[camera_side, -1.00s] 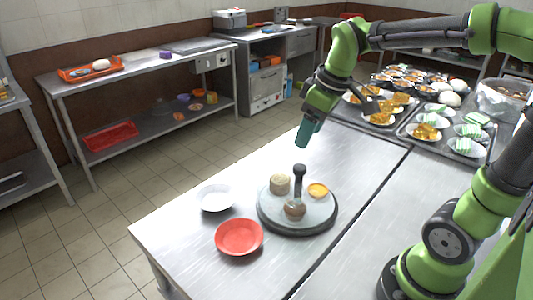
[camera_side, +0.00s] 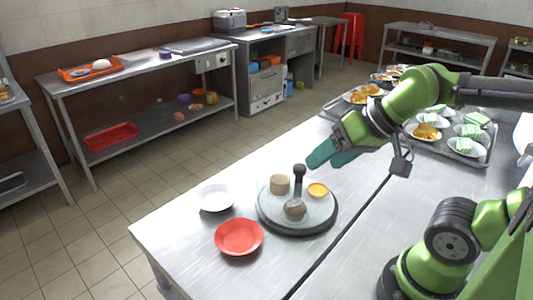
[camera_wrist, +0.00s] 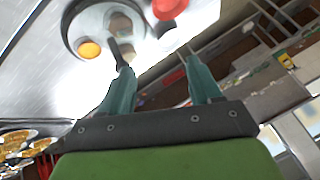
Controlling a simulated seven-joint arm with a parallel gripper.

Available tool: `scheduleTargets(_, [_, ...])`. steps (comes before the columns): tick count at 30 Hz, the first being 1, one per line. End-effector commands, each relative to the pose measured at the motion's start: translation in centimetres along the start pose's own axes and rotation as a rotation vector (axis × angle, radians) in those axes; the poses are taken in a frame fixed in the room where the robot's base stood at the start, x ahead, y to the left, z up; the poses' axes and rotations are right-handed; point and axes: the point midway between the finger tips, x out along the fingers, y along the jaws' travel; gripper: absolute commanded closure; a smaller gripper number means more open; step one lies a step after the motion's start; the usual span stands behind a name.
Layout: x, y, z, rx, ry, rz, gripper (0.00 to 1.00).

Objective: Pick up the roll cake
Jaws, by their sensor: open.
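A short beige cylinder (camera_side: 280,184), which looks like the roll cake, stands at the back left of a round grey stand (camera_side: 264,217) on the metal table. A brown round item (camera_side: 295,210) and a small yellow-orange item (camera_side: 318,190) share the stand. A black post with a knob (camera_side: 299,172) rises among them. The stand (camera_wrist: 72,40) shows at the upper left there, partly cut off.
A white plate (camera_side: 215,198) and a red plate (camera_side: 239,237) lie left of the stand. Trays of filled dishes (camera_side: 463,145) stand at the back right. The table between the stand and the trays is clear. The knobbed post is an obstacle beside the cylinder.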

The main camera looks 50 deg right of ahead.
Motion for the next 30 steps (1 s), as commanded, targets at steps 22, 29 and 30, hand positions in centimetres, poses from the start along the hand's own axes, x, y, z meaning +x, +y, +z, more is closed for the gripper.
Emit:
scheduleTargets(22, [0.0, 0.0, -0.02, 0.0, 0.0, 0.001, 0.07])
scheduleTargets(29, [0.31, 0.1, 0.09, 0.002, -0.013, 0.006, 0.07])
scheduleTargets(30, [0.71, 0.25, 0.2, 0.006, -0.03, 0.013, 0.07])
